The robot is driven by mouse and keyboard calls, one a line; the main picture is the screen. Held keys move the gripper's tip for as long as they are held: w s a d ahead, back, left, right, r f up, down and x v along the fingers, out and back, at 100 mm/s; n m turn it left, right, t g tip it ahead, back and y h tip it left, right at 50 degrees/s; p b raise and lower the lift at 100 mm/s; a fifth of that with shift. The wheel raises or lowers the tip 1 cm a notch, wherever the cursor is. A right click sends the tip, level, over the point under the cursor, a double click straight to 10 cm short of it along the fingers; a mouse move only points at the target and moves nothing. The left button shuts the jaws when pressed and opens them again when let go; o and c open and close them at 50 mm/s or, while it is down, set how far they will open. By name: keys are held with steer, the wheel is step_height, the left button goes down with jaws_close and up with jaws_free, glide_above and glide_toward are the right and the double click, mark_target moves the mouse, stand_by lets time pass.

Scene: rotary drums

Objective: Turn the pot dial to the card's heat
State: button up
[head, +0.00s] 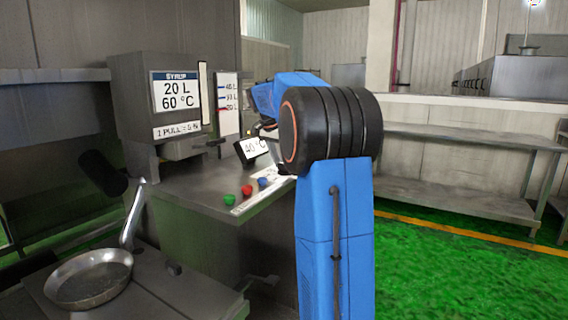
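A white card on the grey dispenser box reads "SYRUP 20 L 60 °C" (176,91), with a strip below it that seems to read "1 PULL = 5 L". A tilted dark-framed display (252,148) on the counter reads "40 °C". I cannot make out the pot or its dial; my blue arm with its black joint covers that part of the counter. Only a little of my gripper (267,128) shows, left of the black joint and just above the display. Its fingers are too small and hidden to tell open from shut, or whether they touch anything.
Green, red and blue buttons (246,191) line the counter's (190,188) front edge. A white level scale (228,103) with coloured marks stands behind. A steel pan (90,279) sits on a lower surface at bottom left. Green floor (440,270) is free at right, before steel shelves (450,205).

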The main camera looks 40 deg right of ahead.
steer(key=m, duration=0.2)
steer(key=m+g, duration=0.1)
steer(key=m, duration=0.1)
steer(key=m+g, duration=0.1)
steer(key=m, duration=0.1)
steer(key=shift+w+d+y, duration=0.1)
steer(key=shift+w+y, duration=0.15)
steer(key=shift+y, duration=0.05)
stand_by(0.4)
steer(key=o, duration=1.1)
steer(key=shift+c, duration=0.2)
steer(key=v, duration=1.7)
steer(key=shift+w, duration=0.35)
steer(key=shift+r, duration=0.15)
